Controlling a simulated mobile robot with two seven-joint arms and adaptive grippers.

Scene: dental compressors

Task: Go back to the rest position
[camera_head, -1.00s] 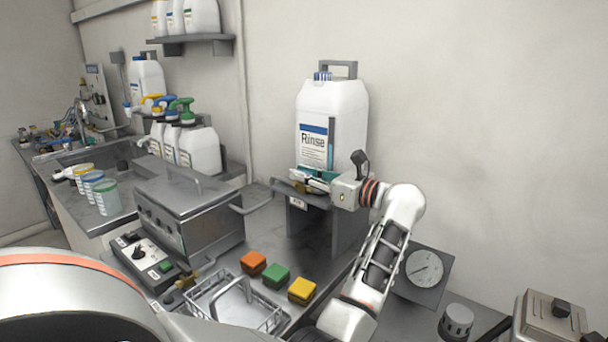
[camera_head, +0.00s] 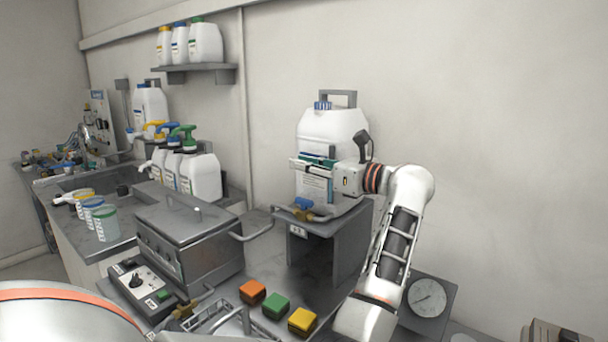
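No held object can be made out. The canister stands upright on a grey stand (camera_head: 345,245). Its tap (camera_head: 304,205), with a blue handle and brass body, is below the fingers and apart from them. Part of the label is hidden by the gripper. My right gripper is not in view.
A metal box with a lid (camera_head: 188,240) stands left of the stand. Orange (camera_head: 252,291), green (camera_head: 275,305) and yellow (camera_head: 301,320) blocks lie in front. A gauge (camera_head: 428,297) is at the right. The wall on the right is bare.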

